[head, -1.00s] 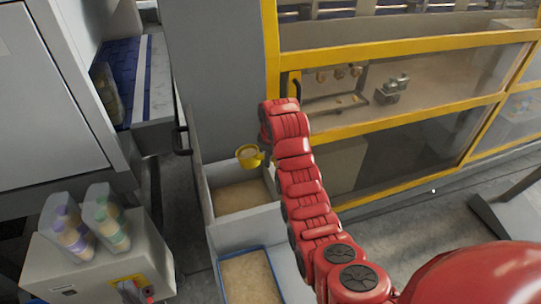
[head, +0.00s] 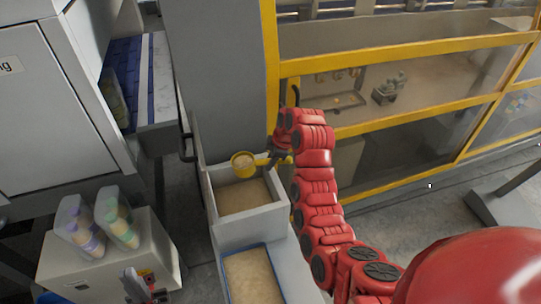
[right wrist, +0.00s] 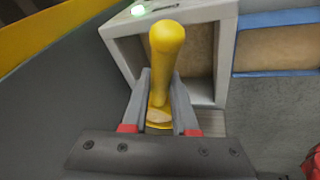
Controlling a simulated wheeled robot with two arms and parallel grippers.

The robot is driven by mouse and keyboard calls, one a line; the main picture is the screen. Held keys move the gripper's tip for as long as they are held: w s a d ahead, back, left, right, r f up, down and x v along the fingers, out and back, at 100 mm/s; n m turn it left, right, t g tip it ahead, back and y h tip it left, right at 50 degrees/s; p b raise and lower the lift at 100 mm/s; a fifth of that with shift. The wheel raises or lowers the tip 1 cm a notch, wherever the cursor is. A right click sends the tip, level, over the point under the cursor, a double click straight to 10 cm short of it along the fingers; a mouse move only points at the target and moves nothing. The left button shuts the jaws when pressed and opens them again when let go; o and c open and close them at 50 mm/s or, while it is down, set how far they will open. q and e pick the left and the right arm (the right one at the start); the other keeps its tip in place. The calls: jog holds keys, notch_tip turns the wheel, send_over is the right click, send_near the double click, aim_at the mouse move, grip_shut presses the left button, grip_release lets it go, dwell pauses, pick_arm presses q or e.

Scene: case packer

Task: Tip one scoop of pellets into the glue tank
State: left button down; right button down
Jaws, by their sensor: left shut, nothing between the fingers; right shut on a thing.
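The yellow scoop (head: 237,168) shows tan pellets in its bowl in the head view. It is above the back part of the grey glue tank (head: 252,222), an open box with a tan fill. My right gripper (head: 277,160) is shut on the scoop's handle, to the right of the bowl. In the right wrist view the yellow handle (right wrist: 165,70) stands between the two fingers, with the tank wall (right wrist: 222,60) behind it; the bowl is mostly hidden there. My left gripper (head: 136,285) is shut and empty at the bottom left of the head view.
A blue-rimmed bin (head: 262,246) of tan pellets stands in front of the tank. Clear holders with bottles (head: 85,228) stand on a grey cabinet (head: 60,268) at left. A yellow-framed guard (head: 400,118) runs along the right.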

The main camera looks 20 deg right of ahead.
jog(key=shift+s+a+f+t+b, duration=0.15)
jog(key=shift+f+t+b, duration=0.35)
jog(key=shift+b, duration=0.45)
jog(key=shift+s+f+n+t+h, duration=0.1)
jog(key=shift+f+n+t+h, duration=0.1)
jog(key=shift+n+t+h, duration=0.1)
jog(key=shift+t+p, duration=0.4)
jog(key=f+n+t+b, duration=0.1)
jog(key=t+b, duration=0.4)
jog(key=b, duration=0.5)
jog(key=s+f+n+t+b, duration=0.1)
jog(key=n+t+b, duration=0.2)
jog(key=b, duration=0.8)
jog(key=f+n+t+b, duration=0.2)
jog(key=t+b, duration=0.5)
jog(key=b, duration=0.4)
jog(key=shift+s+a+n+t, duration=0.1)
jog(key=shift+s+n+t, duration=0.15)
jog(key=shift+n+t, duration=0.2)
